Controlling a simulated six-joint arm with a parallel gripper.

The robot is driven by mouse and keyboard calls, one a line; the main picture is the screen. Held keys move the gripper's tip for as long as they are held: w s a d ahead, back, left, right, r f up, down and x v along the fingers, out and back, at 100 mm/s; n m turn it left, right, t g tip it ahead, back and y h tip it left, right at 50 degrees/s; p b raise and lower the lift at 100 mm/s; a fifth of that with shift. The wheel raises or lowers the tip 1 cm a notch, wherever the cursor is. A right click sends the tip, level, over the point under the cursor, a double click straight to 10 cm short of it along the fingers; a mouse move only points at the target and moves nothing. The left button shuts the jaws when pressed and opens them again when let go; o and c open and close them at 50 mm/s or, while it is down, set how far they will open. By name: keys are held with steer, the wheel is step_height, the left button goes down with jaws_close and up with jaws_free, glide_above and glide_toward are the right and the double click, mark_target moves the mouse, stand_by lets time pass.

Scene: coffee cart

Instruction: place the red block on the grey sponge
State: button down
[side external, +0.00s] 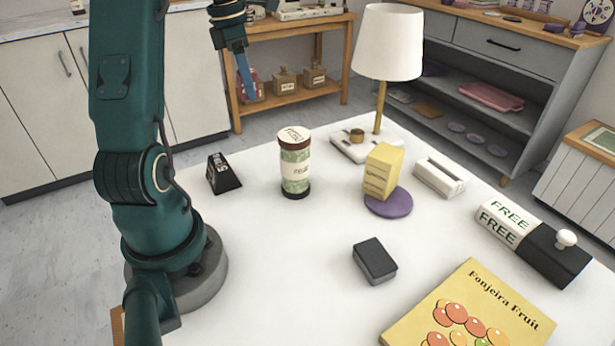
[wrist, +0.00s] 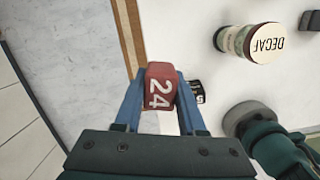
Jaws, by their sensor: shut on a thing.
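The red block (wrist: 160,90), marked with a white 24, is held between the blue fingers of my gripper (wrist: 160,80) in the wrist view. In the side external view my gripper (side external: 246,84) is at the upper left, raised and beyond the far side of the white table. The block is hard to make out there against the wooden shelf. The grey sponge (side external: 375,260), a dark grey rectangular pad, lies flat on the table at front centre, with its top clear. My gripper is well away from it.
A decaf jar (side external: 295,165) and a black sign (side external: 223,174) stand on the table behind the sponge. A yellow block sits on a purple disc (side external: 388,205) near a lamp (side external: 387,45). A yellow fruit book (side external: 470,310) and a FREE box (side external: 530,240) lie right.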

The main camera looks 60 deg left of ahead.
step_height(320, 180, up, 5)
steer(key=shift+r, duration=0.1)
steer(key=w+d+m, duration=0.4)
steer(key=d, duration=0.3)
steer(key=m+g+h, duration=0.1)
steer(key=m+g, duration=0.1)
steer(key=m, duration=0.9)
glide_above(378, 258)
steer(key=f, duration=1.2)
steer(key=shift+a+f, duration=0.15)
steer(key=shift+a, duration=0.15)
steer(key=shift+f, duration=1.95)
steer(key=shift+f, duration=0.1)
